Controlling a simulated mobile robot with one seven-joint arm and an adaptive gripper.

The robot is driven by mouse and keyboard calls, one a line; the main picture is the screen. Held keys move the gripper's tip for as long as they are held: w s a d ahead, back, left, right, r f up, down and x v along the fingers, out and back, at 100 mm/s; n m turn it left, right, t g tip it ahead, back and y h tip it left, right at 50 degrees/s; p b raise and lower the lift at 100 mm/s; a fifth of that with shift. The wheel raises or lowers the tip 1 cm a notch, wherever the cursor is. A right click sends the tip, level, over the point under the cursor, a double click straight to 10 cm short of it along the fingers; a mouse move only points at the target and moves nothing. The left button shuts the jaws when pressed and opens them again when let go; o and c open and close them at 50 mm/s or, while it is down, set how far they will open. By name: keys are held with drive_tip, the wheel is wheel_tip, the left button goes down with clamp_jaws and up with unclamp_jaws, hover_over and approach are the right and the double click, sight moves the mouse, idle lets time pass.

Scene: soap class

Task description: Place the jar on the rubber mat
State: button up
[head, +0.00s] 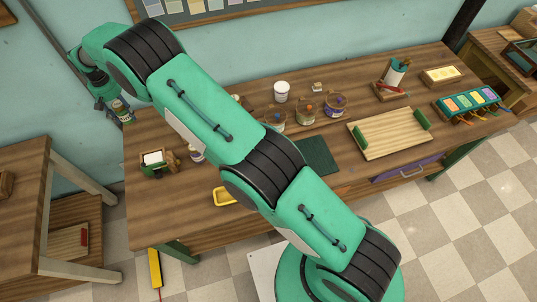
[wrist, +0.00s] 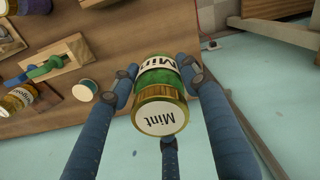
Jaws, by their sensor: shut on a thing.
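The jar (wrist: 158,85), with a gold lid, green contents and a label reading "Mint", is between the blue fingers of my gripper (wrist: 157,72) in the wrist view. My gripper is shut on it. In the head view, the jar (head: 123,113) shows at the far left, by the back left corner of the table; my gripper (head: 112,106) is partly hidden there. The rubber mat, a dark green ribbed square (head: 318,157), lies mid-table to the right of my arm. My arm passes close to its left side in the picture. The wrist view does not show the mat.
Several jars (head: 305,113) and a white tub (head: 281,91) stand behind the mat. A wooden tray with green handles (head: 385,137) lies to its right. A yellow dish (head: 224,197) sits near the front edge. A small wooden holder (head: 158,162) is at the table's left.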

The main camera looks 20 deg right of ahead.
drive_tip(key=s+d+r+m, duration=0.2)
drive_tip(key=d, duration=1.9)
drive_tip(key=s+d+m, duration=0.1)
drive_tip(key=s+d, duration=0.4)
drive_tip(key=d, duration=0.5)
drive_tip(key=s+d+m, duration=0.2)
drive_tip(key=s+d, duration=0.3)
drive_tip(key=d, duration=0.4)
drive_tip(key=s+d+f+m, duration=0.1)
drive_tip(key=s+d, duration=0.6)
drive_tip(key=s, duration=0.5)
drive_tip(key=s+d+f+m, duration=0.1)
drive_tip(key=s+d+m, duration=0.1)
drive_tip(key=s+d, duration=0.65)
drive_tip(key=s+d+f+m, duration=0.1)
drive_tip(key=s+d, duration=0.3)
drive_tip(key=s, duration=1.1)
wheel_tip(320, 180, down, 9)
drive_tip(key=shift+w+r, duration=0.2)
drive_tip(key=shift+w, duration=0.1)
drive_tip(key=w, duration=0.5)
drive_tip(key=w+d+f, duration=0.1)
drive_tip(key=w, duration=0.4)
drive_tip(key=w+d, duration=0.1)
drive_tip(key=w, duration=0.4)
drive_tip(key=shift+w+d+f, duration=0.1)
drive_tip(key=shift+w+f, duration=0.15)
drive_tip(key=shift+w, duration=0.15)
